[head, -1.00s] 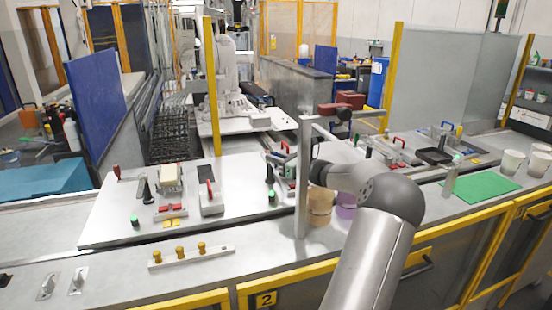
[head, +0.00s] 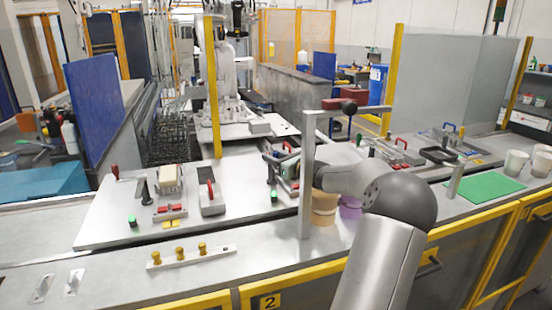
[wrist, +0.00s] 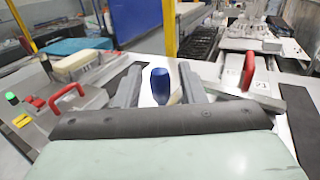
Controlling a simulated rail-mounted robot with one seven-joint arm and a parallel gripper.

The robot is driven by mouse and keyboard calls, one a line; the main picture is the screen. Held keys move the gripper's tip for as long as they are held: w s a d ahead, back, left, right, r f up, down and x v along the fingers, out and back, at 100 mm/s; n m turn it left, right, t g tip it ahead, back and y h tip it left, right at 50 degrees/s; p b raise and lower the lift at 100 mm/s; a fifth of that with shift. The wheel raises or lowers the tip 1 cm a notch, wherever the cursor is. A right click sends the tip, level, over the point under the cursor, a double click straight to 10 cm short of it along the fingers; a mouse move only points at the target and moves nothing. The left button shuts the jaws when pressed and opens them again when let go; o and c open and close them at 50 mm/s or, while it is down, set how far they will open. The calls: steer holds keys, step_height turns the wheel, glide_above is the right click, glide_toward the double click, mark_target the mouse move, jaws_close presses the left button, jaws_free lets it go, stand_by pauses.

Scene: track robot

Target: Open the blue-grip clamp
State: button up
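The blue grip (wrist: 160,85) of the clamp stands upright in the wrist view, between the two grey fingers of my gripper (wrist: 157,82). Gaps show on both sides of the grip, so my gripper is open around it and not closed on it. The clamp's body below the grip is mostly hidden by the dark front edge of my gripper. In the head view my gripper's end is largely hidden behind the grey post, and I cannot make out the blue grip there.
A red-handled fixture (wrist: 67,92) is at left in the wrist view, another red handle (wrist: 248,72) at right. In the head view, a grey post (head: 307,175) stands before my arm. A rail with yellow knobs (head: 190,257) lies at the front; a green mat (head: 484,187) lies at right.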

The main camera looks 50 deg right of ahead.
steer(key=shift+s, duration=0.1)
steer(key=s+b, duration=0.2)
steer(key=s, duration=1.5)
steer(key=shift+a+b, duration=0.3)
steer(key=shift+a, duration=0.05)
steer(key=shift+s, duration=0.1)
